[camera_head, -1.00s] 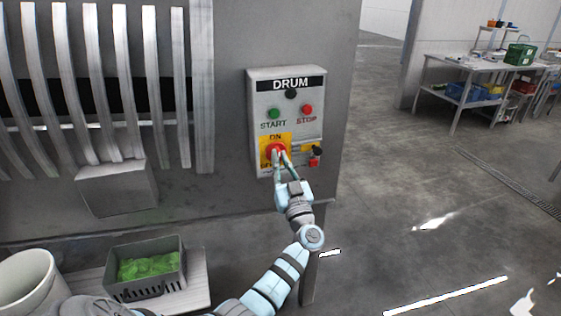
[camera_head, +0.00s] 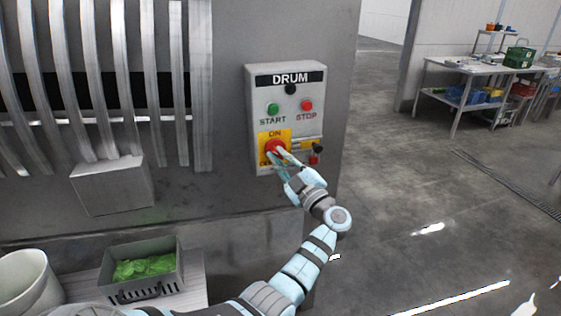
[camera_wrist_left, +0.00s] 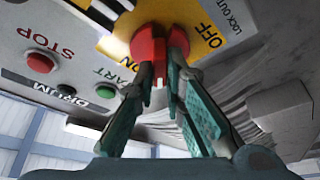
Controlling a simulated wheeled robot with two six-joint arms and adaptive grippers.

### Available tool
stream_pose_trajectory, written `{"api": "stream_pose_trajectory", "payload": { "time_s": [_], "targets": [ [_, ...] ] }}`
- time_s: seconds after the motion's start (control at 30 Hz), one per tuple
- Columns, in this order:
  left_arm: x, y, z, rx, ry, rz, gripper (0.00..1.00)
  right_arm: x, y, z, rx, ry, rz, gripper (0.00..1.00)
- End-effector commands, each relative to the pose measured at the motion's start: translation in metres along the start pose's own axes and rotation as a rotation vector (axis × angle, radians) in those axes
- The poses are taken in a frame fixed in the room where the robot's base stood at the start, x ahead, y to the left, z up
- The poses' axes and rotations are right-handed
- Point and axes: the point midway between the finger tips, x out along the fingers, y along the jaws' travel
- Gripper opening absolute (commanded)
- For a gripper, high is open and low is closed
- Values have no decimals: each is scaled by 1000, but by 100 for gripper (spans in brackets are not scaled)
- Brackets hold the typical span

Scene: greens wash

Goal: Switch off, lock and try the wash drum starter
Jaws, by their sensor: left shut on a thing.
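The DRUM starter box (camera_head: 260,92) is on the grey machine wall, with a green START button (camera_head: 272,108), a red STOP button (camera_head: 306,104) and a dark round lamp or button (camera_head: 290,88). Below is a yellow plate (camera_head: 266,134) marked ON, with a red switch knob (camera_head: 272,146). My left gripper (camera_head: 278,155) is shut on the knob from the lower right. In the left wrist view the fingers grip the red knob (camera_wrist_left: 151,45) from both sides; OFF and LOCK OUT show beside it. A small red thing, perhaps a padlock (camera_head: 314,160), hangs right of the plate.
A grey crate of green leaves (camera_head: 112,283) stands on a ledge at lower left, beside a white bucket (camera_head: 25,285). A grey box (camera_head: 110,187) juts from the machine. A workbench (camera_head: 470,65) stands far right; the floor between is clear.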

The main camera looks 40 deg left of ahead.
Motion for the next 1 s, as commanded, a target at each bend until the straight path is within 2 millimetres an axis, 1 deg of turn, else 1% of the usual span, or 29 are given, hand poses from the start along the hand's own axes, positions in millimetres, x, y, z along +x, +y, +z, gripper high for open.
{"api": "stream_pose_trajectory", "payload": {
  "time_s": [0.03,0.2,0.6,0.8,1.0],
  "targets": [
    [-1,-1,2,-37,-1,-16,0,4,0,0,0,0,0,40],
    [-1,-1,2,-187,-2,-79,0,9,-1,1,0,0,0,40],
    [-1,0,1,-512,-2,-215,0,16,-2,2,1,0,-1,40],
    [0,1,0,-628,-2,-263,0,18,-2,2,1,0,-1,40],
    [0,1,0,-694,-2,-291,0,19,-2,2,0,0,-1,40]
  ]
}}
